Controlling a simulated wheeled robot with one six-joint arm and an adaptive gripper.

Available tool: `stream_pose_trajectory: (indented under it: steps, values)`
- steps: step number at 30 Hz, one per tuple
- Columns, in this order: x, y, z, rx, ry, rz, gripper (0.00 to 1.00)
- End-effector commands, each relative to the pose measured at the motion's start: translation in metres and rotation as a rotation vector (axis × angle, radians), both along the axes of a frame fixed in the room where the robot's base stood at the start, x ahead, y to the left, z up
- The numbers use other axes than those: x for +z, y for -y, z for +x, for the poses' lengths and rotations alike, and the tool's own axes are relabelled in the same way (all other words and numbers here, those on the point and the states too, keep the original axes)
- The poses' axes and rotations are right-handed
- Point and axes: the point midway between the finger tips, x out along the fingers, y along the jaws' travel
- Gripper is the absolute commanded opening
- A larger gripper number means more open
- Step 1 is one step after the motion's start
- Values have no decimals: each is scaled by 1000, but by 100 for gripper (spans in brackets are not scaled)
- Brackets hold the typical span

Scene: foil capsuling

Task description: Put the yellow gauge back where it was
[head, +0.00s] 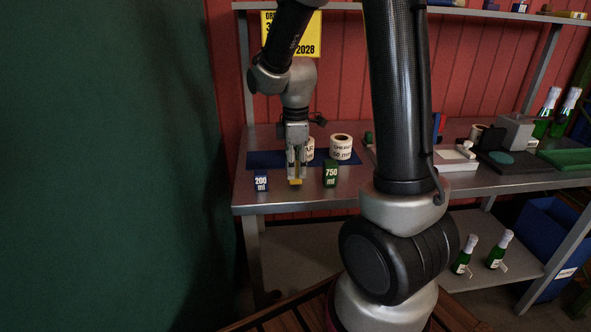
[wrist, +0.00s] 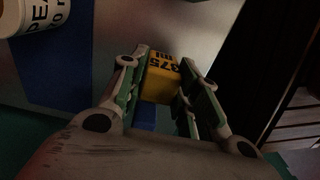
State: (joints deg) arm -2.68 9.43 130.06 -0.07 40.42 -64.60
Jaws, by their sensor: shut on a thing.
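The yellow gauge (head: 296,182) is a small block, and its black print "375 ml" reads in the wrist view (wrist: 160,82). My gripper (head: 296,172) points down and is shut on it, with a finger on each side. In the head view the gauge is at or just above the metal table, between the blue 200 ml gauge (head: 261,181) and the green 750 ml gauge (head: 331,174). I cannot tell whether its underside touches the table.
A blue mat (head: 256,158) lies behind the gauges, with a white label roll (head: 341,147) on it and another partly hidden by my gripper. The metal table's (head: 300,201) front edge is close. Green bottles (head: 556,113) and a grey device (head: 514,130) stand at the right.

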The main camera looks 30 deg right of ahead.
Motion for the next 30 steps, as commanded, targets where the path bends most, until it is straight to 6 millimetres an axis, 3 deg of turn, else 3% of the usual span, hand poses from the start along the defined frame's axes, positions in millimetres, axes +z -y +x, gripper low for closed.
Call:
stream_pose_trajectory:
  steps: [3,14,15,18,30]
  values:
    - [-10,0,-1,0,-1,-1,4]
    - [-14,0,0,0,-1,0,4]
    - [-13,0,0,-1,0,0,39]
    - [-13,0,0,-1,0,0,53]
    - [-5,0,1,-1,4,0,53]
